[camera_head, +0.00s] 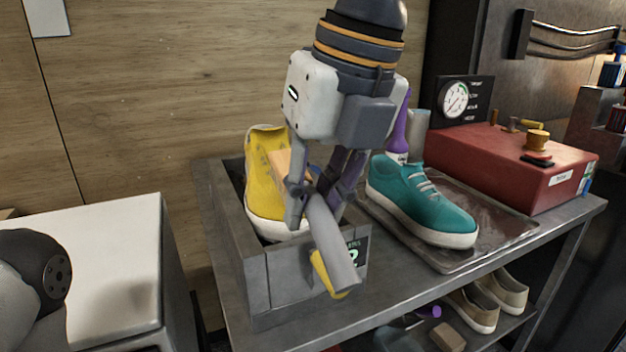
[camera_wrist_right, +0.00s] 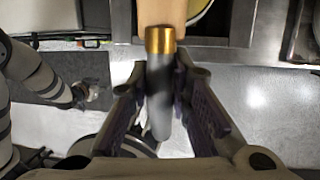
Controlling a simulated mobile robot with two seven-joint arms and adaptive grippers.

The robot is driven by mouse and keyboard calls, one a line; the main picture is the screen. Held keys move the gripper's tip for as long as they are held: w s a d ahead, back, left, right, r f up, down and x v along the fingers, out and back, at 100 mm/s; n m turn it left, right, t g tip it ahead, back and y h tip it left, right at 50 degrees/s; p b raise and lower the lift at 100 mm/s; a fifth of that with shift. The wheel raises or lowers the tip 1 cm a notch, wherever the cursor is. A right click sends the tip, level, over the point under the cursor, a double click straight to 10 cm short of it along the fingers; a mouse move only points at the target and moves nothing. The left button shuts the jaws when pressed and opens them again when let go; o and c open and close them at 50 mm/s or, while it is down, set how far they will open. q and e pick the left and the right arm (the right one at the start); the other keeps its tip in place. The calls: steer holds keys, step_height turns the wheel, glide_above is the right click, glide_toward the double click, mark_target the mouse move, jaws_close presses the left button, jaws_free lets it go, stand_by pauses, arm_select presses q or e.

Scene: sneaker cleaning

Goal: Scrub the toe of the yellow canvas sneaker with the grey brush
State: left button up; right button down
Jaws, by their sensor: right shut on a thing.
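The yellow canvas sneaker (camera_head: 262,172) sits in a grey crate (camera_head: 258,270) on the metal bench, partly hidden by my right gripper and the crate walls. My right gripper (camera_head: 318,195) points down over the crate, beside the sneaker, shut on the grey handle of the brush (camera_head: 330,245). The handle slants down toward the crate's front. In the right wrist view the brush (camera_wrist_right: 158,85) shows a grey handle, a gold collar and a tan block at the top; the handle lies between the fingers. Whether the brush touches the sneaker is unclear. My left gripper is not in view.
A teal sneaker (camera_head: 420,200) stands on a dark tray (camera_head: 500,235) right of the crate. A purple bottle (camera_head: 399,135) stands behind it. A red box (camera_head: 500,165) with a gauge (camera_head: 455,98) is at the back right. Beige shoes (camera_head: 485,302) lie on the lower shelf.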

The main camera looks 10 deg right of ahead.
steer(key=shift+x, duration=0.9)
stand_by(0.5)
steer(key=shift+w+d, duration=0.1)
steer(key=shift+d, duration=0.2)
steer(key=shift+a+f, duration=0.15)
steer(key=shift+f, duration=0.15)
stand_by(0.7)
steer(key=shift+a+v, duration=0.2)
steer(key=shift+v, duration=0.8)
steer(key=shift+a+v, duration=0.2)
steer(key=shift+v, duration=0.8)
steer(key=shift+a+v, duration=0.2)
steer(key=shift+v, duration=0.8)
steer(key=shift+d+r, duration=0.1)
steer(key=shift+r, duration=0.05)
